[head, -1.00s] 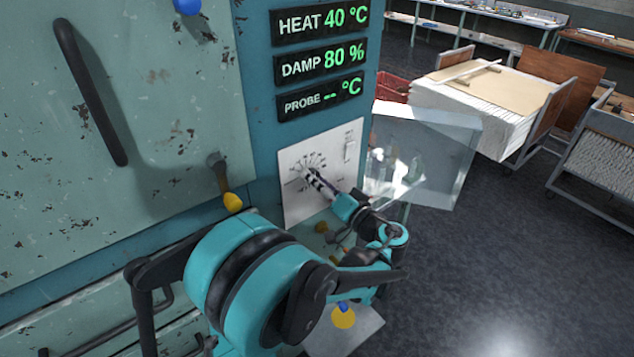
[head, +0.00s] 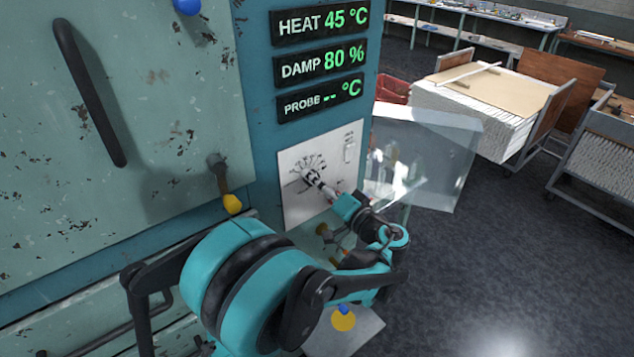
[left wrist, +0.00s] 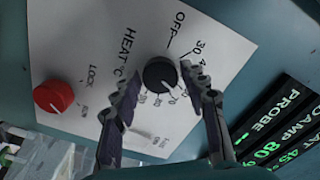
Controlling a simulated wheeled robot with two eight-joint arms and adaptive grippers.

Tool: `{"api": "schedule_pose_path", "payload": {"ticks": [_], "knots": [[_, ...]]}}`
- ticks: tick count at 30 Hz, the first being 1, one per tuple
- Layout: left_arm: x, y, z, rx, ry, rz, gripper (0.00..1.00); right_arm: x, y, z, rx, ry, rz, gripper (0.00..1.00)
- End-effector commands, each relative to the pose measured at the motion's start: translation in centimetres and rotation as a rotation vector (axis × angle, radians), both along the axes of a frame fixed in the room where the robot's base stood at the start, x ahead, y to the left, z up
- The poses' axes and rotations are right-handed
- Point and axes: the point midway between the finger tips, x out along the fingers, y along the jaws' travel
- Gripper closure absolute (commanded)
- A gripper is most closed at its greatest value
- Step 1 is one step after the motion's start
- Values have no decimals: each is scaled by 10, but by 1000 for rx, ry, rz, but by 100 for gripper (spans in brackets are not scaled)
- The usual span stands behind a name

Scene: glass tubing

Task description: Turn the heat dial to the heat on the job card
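The heat dial (left wrist: 160,75) is a round black knob on a white panel (left wrist: 95,45) marked HEAT °C, with OFF and numbers around it. The heat display (head: 320,22) reads 45 °C. I cannot make out a job card. My right gripper is not in view.
The damp display (head: 320,62) reads 80 %, and the probe display (head: 320,98) shows dashes. A red knob (left wrist: 53,97) marked LOCK sits beside the dial. A clear box (head: 440,150) stands right of the panel. A cabinet door with a dark handle (head: 88,95) is at left.

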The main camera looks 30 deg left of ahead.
Motion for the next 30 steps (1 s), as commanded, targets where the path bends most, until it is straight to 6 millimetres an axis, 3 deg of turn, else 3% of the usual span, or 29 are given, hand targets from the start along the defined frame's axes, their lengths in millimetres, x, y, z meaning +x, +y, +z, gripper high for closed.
{"api": "schedule_pose_path", "payload": {"ticks": [12,24,30], "knots": [[-2,-6,0,1,0,-1,44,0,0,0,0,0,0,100],[-32,-80,0,0,0,-5,44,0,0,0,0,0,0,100],[-43,-105,0,0,0,-2,44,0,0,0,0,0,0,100]]}}
